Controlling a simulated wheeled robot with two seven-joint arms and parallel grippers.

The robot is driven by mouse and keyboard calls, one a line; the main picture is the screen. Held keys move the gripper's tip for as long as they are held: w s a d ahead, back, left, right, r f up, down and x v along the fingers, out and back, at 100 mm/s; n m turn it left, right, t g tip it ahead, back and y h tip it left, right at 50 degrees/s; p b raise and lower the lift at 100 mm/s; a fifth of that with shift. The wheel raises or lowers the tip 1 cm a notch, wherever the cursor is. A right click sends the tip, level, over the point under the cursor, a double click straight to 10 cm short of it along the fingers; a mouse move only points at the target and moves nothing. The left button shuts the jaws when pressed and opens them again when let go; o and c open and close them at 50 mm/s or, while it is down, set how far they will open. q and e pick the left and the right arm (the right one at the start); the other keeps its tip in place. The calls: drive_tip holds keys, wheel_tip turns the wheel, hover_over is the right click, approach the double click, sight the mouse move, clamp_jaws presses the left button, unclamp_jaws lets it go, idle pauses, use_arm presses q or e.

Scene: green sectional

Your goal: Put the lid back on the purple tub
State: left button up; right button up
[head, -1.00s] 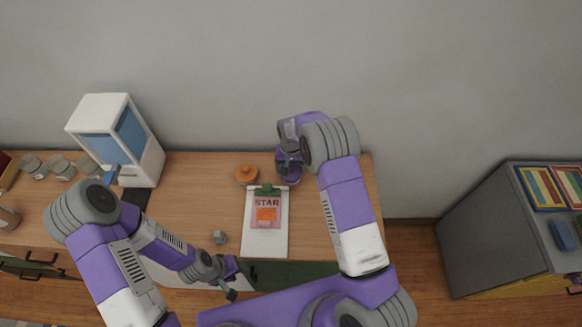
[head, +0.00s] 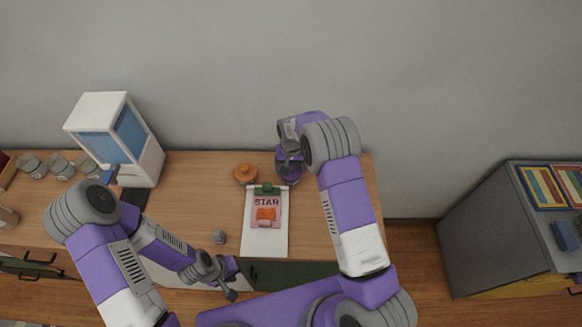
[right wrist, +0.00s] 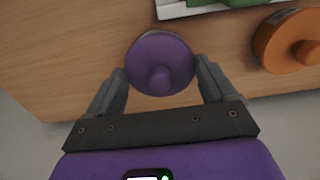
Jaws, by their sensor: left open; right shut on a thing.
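The purple lid (right wrist: 160,62), round with a knob on top, sits between the two fingers of my right gripper (right wrist: 160,85) in the right wrist view. The fingers are shut on its sides. In the head view, my right gripper (head: 290,150) is over a purple round thing (head: 293,177) at the back of the table, partly hidden by the gripper. The tub's body is mostly hidden under the lid, so I cannot tell whether the lid is seated on it. My left gripper (head: 229,292) is open and empty by the table's front edge.
An orange lidded tub (head: 245,174) stands left of the purple one. It also shows in the right wrist view (right wrist: 285,42). A clipboard (head: 264,240) lies in front, with a small grey object (head: 219,237) beside it. A white-and-blue case (head: 120,135) and several jars are at left.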

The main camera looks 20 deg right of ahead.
idle(0.7)
drive_tip(key=o, duration=0.8)
drive_tip(key=shift+r+p, duration=1.95)
drive_tip(key=shift+r, duration=1.55)
drive_tip(key=shift+c, duration=0.4)
clamp_jaws()
